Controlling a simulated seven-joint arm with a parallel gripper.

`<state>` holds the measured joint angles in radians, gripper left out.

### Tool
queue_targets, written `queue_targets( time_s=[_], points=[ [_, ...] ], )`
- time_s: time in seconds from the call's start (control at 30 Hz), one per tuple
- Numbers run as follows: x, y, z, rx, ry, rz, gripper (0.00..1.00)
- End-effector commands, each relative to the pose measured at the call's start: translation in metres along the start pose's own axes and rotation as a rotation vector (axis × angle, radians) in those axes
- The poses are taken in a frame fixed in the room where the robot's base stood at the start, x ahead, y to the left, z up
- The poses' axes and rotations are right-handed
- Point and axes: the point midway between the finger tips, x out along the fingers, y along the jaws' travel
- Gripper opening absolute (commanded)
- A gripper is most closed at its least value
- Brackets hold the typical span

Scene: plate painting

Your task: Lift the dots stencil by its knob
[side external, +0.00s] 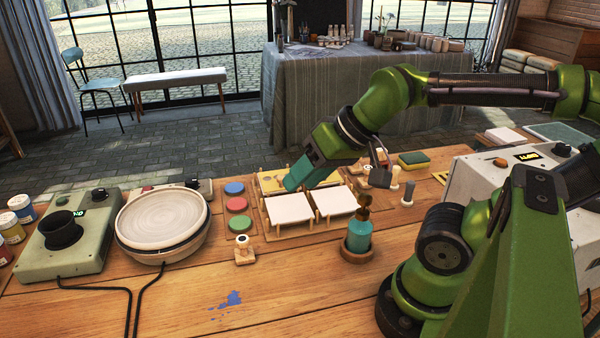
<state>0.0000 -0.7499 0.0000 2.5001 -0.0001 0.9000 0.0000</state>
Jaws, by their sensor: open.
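A yellow panel (268,184) with small dark marks lies at the back of a wooden rack, behind two white square tiles. It may be the dots stencil, but its pattern is too small to tell, and I cannot make out a knob on it. My gripper (292,185) reaches down from the right over the panel's right part and hides some of it. My gripper is open. I see nothing held in it, and I cannot tell whether it touches the panel.
White tiles (290,208) fill the rack's front. Red, blue and green pads (236,204) lie to its left, beside a turntable (163,222). A teal bottle (358,232) stands front right. A sponge (413,159) lies back right. The front table is mostly clear, with a blue paint spot.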

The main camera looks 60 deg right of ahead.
Motion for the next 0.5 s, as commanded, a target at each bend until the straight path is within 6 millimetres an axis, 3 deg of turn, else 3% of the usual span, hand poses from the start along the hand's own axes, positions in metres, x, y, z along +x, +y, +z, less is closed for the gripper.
queue_targets(
  time_s=[0.03,0.13,0.4,0.5],
  points=[
    [0.0000,0.0000,0.0000,0.000,0.000,0.000,0.43],
    [0.0000,0.0000,0.0000,0.000,0.000,0.000,0.57],
    [0.0000,0.0009,-0.0005,0.003,0.001,0.002,0.57],
    [0.0091,0.0082,0.0000,0.028,-0.031,0.028,0.57]
  ],
)
